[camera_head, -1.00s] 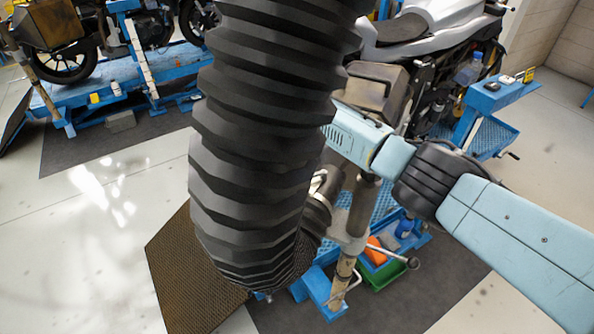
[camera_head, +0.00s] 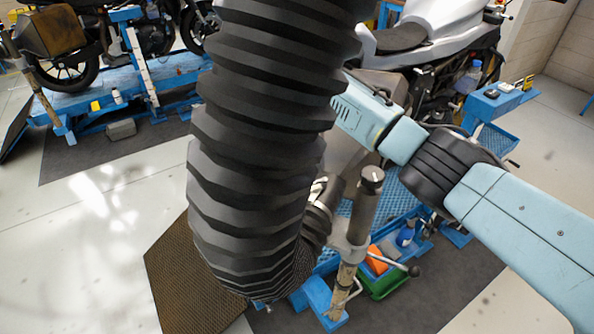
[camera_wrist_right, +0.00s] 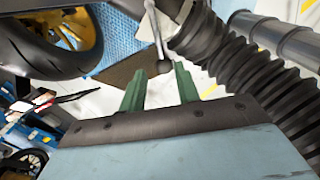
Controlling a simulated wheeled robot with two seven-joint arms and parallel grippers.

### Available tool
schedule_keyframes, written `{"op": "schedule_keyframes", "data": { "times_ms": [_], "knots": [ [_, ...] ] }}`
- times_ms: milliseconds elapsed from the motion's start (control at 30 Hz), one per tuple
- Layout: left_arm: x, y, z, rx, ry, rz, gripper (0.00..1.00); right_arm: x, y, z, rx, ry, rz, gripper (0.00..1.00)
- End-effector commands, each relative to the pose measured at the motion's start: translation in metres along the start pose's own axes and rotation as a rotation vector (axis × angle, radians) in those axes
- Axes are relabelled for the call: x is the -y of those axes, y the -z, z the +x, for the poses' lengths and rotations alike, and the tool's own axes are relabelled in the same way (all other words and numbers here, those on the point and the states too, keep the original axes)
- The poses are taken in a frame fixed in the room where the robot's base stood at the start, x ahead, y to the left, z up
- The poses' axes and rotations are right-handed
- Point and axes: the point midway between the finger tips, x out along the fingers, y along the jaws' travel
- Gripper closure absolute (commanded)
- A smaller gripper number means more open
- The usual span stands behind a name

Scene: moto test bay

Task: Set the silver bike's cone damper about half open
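The silver bike (camera_head: 430,28) stands at the upper right of the head view, partly behind a large black corrugated hose (camera_head: 265,150). The hose's lower end curls up to a pale metal fitting (camera_head: 318,190), mostly hidden. In the right wrist view, a metal cone-like piece (camera_wrist_right: 178,10) joins the hose (camera_wrist_right: 250,75). A thin lever with a grey ball knob (camera_wrist_right: 163,66) hangs beside it. My right gripper (camera_wrist_right: 160,75) has its green fingers apart, with the knob at the gap near their tips; contact is unclear. The head view hides this gripper behind the hose. My left gripper is not in view.
An upright stand (camera_head: 362,215) with a dark-knobbed handle (camera_head: 413,270) is right of the hose. A green bin (camera_head: 385,285) lies below. A blue lift shelf (camera_head: 490,100) is at right. A brown mat (camera_head: 180,270) and open floor (camera_head: 90,230) are left.

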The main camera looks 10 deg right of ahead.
Motion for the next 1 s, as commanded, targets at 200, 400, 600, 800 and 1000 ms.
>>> {"op": "schedule_keyframes", "data": {
  "times_ms": [200, 400, 600, 800, 1000],
  "knots": [
    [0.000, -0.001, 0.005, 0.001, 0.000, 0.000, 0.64, -0.001, 0.000, -0.038, 0.000, -0.001, 0.000, 0.68],
    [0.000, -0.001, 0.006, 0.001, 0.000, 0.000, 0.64, 0.000, 0.000, -0.051, 0.000, 0.001, -0.001, 0.68],
    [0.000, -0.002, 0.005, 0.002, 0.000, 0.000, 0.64, 0.000, 0.000, -0.051, 0.000, 0.001, 0.000, 0.68],
    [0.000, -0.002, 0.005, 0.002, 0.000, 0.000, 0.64, 0.003, 0.004, -0.041, -0.008, 0.001, 0.006, 0.68],
    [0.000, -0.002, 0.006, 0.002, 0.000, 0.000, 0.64, 0.030, 0.027, 0.023, -0.076, -0.006, 0.084, 0.68]
  ]
}}
